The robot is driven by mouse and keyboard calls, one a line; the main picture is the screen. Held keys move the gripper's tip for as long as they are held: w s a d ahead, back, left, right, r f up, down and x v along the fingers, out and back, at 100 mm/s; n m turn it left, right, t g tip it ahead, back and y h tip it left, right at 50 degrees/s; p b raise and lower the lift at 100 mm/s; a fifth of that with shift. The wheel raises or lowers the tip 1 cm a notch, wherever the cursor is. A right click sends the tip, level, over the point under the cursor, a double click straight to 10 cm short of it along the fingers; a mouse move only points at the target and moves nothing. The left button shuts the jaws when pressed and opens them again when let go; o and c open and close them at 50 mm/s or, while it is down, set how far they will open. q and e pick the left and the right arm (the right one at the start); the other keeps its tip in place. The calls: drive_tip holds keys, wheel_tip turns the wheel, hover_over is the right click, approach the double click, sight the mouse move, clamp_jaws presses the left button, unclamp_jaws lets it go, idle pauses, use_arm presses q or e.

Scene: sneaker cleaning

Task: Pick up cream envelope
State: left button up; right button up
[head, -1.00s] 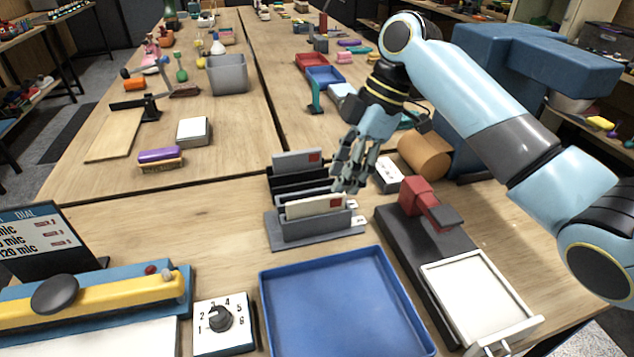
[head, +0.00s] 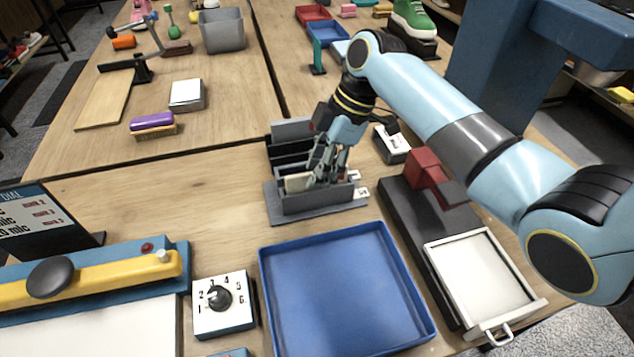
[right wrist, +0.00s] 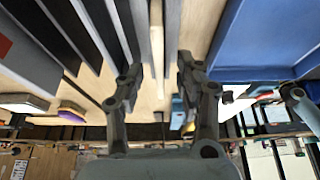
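The cream envelope (head: 298,183) stands upright in the front part of the grey slotted rack (head: 318,206). In the right wrist view the cream envelope (right wrist: 157,45) shows edge-on as a thin pale strip. My right gripper (head: 324,172) is down at the rack, its fingers around the envelope and partly hiding it. In the right wrist view the right gripper (right wrist: 159,70) is open, a finger on each side of the envelope with gaps between. My left gripper is not in view.
A grey envelope (head: 292,131) stands in the rack's back slot. An empty blue tray (head: 335,290) lies in front of the rack. A black press with a red block (head: 427,168) stands to the right, a dial box (head: 222,304) front left. The table left of the rack is clear.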

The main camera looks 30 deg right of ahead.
drive_tip(key=shift+a+f, duration=0.15)
drive_tip(key=shift+f, duration=0.5)
drive_tip(key=shift+f, duration=0.2)
clamp_jaws()
idle(0.3)
